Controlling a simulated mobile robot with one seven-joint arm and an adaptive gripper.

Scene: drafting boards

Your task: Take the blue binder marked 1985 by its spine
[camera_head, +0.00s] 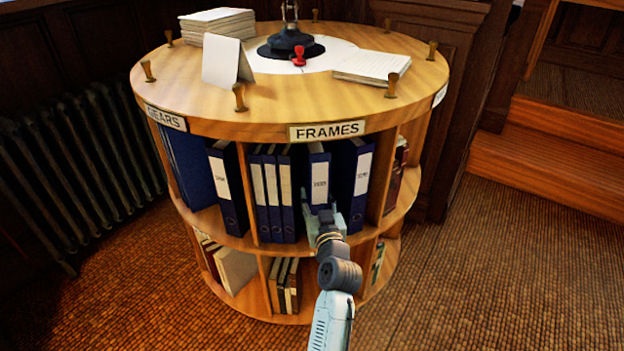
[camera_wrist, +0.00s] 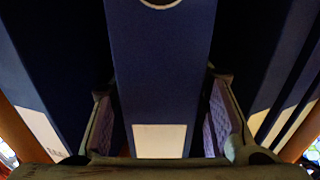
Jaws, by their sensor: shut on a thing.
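A blue binder (camera_head: 319,165) with a white spine label stands upright in the upper compartment under the FRAMES sign. Its label is too small to read surely. My gripper (camera_head: 323,220) is at the lower part of its spine, below the label. In the wrist view the same binder (camera_wrist: 165,70) fills the middle between my two fingers (camera_wrist: 160,115), one on each side of it. My gripper is shut on this binder. The binder's lower end is partly hidden by my gripper in the head view.
Several blue binders (camera_head: 272,195) stand close on its left, and another, slightly tilted blue binder (camera_head: 352,185) stands on its right. The round wooden cabinet (camera_head: 290,110) has a lamp (camera_head: 291,45) and papers on top. A radiator (camera_head: 75,165) is at left; wooden steps (camera_head: 560,150) are at right.

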